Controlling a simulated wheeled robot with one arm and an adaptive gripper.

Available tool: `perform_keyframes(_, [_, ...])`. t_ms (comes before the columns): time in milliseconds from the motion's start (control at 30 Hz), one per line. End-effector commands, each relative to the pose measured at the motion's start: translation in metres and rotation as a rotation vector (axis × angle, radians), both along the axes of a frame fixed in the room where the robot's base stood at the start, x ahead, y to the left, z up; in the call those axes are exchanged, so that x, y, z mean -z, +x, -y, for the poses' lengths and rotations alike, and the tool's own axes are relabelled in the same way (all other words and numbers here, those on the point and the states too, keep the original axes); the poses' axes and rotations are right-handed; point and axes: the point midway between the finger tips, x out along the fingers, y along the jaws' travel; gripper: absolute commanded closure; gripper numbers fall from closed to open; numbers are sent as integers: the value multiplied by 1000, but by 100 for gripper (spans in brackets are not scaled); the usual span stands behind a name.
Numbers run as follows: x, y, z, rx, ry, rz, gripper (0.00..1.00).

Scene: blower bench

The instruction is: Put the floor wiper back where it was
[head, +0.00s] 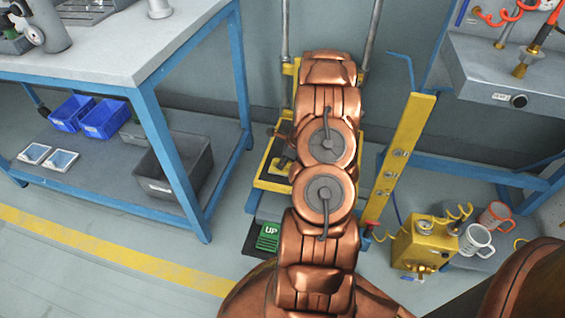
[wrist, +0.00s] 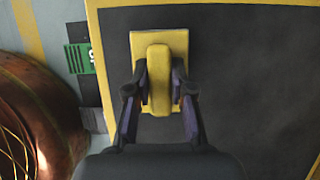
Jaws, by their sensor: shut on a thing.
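My gripper (wrist: 159,80) is shut on a yellow grip in the wrist view, one finger on each side. The grip stands on a flat yellow rectangular plate; together they look like the floor wiper (wrist: 146,41). Behind the plate is a dark panel with a yellow border (wrist: 250,85). I cannot tell whether the plate touches it or is held just above it. In the head view my copper arm hides most of this spot. The yellow-edged panel (head: 262,180) shows left of my arm, with my dark gripper (head: 284,152) over it.
A blue-framed bench (head: 150,75) with a lower shelf holding blue bins (head: 88,115) and a grey crate (head: 172,165) stands left. A yellow post (head: 402,150) and yellow box (head: 425,245) stand right, near mugs (head: 475,238). The green UP sign (head: 268,237) lies below the panel. Floor at lower left is clear.

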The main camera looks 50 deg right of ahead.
Motion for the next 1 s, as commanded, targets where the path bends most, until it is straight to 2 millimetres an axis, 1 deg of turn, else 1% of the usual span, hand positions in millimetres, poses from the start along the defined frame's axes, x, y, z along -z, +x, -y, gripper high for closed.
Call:
perform_keyframes(133, [2, 0, 0, 1, 1, -1, 100])
perform_keyframes(167, [2, 0, 0, 1, 0, 0, 75])
perform_keyframes(367, [2, 0, 0, 0, 0, 0, 54])
perform_keyframes(400, [2, 0, 0, 0, 0, 0, 53])
perform_keyframes(767, [0, 0, 0, -1, -1, 1, 53])
perform_keyframes(867, [-14, -3, 3, 0, -3, 1, 53])
perform_keyframes(1000, [-38, -12, 8, 3, -5, 2, 53])
